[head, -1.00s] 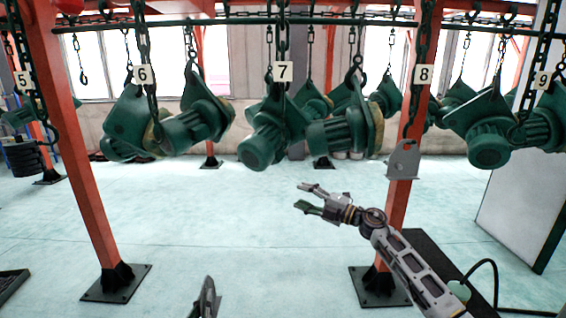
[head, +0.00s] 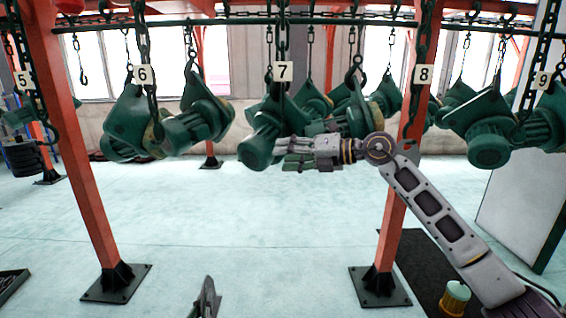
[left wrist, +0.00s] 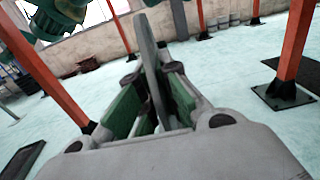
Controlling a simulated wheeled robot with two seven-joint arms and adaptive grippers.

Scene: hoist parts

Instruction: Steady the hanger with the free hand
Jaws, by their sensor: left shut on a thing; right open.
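My left gripper (left wrist: 151,75) is shut on a thin grey plate (left wrist: 147,45) in the left wrist view. The plate's upper part also shows at the bottom of the head view (head: 207,299). Green motor units hang from chains under tag 7 (head: 283,72); the left one (head: 259,147) is tilted. My right gripper (head: 283,155) lies level in front of these units, its fingertips pointing left by the tilted one. It is open; whether it touches anything is unclear. It partly covers the unit to the right (head: 362,120). Which part is the hanger is unclear.
A red post (head: 395,225) stands behind my right arm. More green units hang under tag 6 (head: 142,75) and tag 9 (head: 542,80). The floor between the posts is clear.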

